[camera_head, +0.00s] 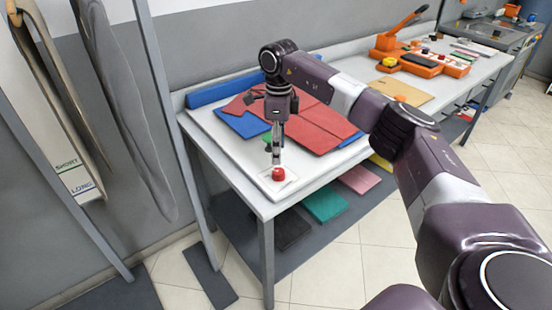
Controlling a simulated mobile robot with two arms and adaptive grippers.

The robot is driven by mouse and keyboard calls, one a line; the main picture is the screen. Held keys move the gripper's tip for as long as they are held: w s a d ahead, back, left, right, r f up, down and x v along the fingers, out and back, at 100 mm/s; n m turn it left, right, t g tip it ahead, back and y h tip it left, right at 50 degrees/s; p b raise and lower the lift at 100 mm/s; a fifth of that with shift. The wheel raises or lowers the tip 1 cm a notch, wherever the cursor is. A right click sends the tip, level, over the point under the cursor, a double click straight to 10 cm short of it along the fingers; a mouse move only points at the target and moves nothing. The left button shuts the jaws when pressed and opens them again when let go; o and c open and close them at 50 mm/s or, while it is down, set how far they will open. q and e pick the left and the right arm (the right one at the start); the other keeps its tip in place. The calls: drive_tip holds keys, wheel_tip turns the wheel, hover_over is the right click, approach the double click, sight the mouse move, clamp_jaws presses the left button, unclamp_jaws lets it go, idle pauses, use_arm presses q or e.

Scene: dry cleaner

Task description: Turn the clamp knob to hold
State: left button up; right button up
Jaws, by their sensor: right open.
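A red round knob (278,174) sits on a small pale plate at the near left corner of the white worktable (258,196). My right gripper (276,158) points straight down just above the knob, and its fingers are small in this view. It is open, with nothing seen held in it. I cannot tell whether the fingertips touch the knob. Any marking that shows the knob's setting is too small to read. My left gripper is not in view.
Red folded cloth (318,122) and a blue piece (241,122) lie on the table behind my gripper. An orange machine (422,60) stands farther along. Coloured sheets, one green (324,201), lie on the shelf below. Garments hang at the left. The tiled floor in front is clear.

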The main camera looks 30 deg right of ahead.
sight(278, 171)
drive_tip(key=shift+s+d+f, duration=0.1)
drive_tip(key=shift+s+f, duration=0.05)
drive_tip(key=shift+f, duration=0.1)
wheel_tip(278, 171, down, 6)
drive_tip(key=shift+f+p, duration=0.1)
drive_tip(key=shift+p, duration=0.7)
drive_tip(key=shift+f, duration=0.35)
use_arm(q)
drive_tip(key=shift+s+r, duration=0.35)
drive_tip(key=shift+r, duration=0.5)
use_arm(e)
drive_tip(key=c, duration=1.1)
